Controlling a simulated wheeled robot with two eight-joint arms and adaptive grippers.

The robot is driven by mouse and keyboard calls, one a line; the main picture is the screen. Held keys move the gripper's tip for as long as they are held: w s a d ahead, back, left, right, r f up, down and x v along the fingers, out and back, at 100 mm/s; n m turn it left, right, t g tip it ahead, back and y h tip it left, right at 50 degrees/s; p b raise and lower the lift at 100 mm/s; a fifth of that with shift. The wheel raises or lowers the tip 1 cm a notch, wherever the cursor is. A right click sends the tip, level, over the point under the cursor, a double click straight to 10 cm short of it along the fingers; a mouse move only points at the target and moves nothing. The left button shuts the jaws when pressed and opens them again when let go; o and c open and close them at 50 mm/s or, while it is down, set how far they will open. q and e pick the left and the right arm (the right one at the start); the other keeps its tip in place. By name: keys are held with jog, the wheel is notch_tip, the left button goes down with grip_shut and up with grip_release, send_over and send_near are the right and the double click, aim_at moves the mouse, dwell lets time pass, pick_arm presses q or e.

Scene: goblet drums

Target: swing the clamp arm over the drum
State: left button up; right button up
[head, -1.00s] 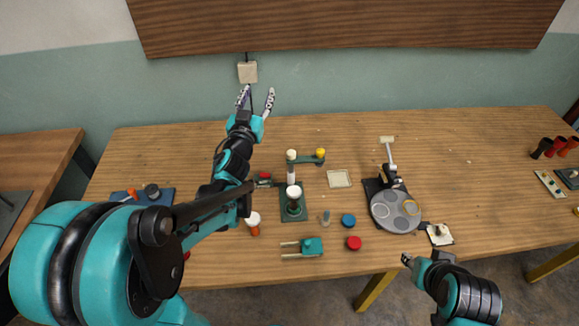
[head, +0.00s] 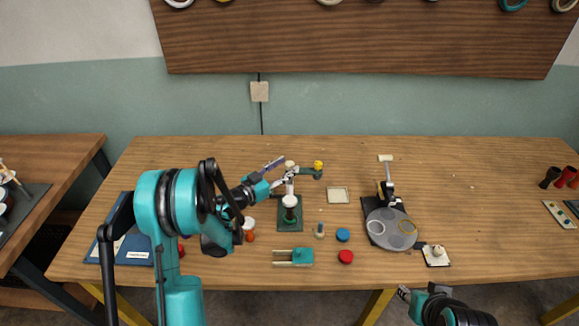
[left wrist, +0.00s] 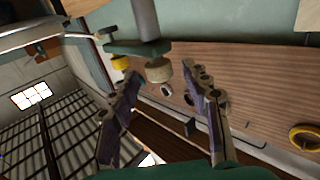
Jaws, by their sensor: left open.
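The clamp arm (head: 308,172) is a short teal bar with a yellow knob at its right end, on a grey post behind the drum. It points to the right, away from above the drum. The drum (head: 290,209) is a small green goblet with a white head, upright on a dark green base. My left gripper (head: 281,172) is open beside the pale cap of the post, apparently empty. The left wrist view shows the teal bar (left wrist: 138,47) and its knobs just beyond the parted fingers (left wrist: 168,78). My right gripper (head: 405,294) is low at the front edge; its jaws are unclear.
A round grey plate (head: 391,228) on a black stand is to the right. A teal two-pronged piece (head: 300,256), a blue disc (head: 343,235) and a red disc (head: 346,257) lie in front. A pale square tile (head: 338,195) lies right of the post. The table's back right is clear.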

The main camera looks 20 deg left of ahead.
pick_arm(q)
jog(key=shift+x, duration=1.2)
jog(key=shift+c, duration=0.3)
grip_shut()
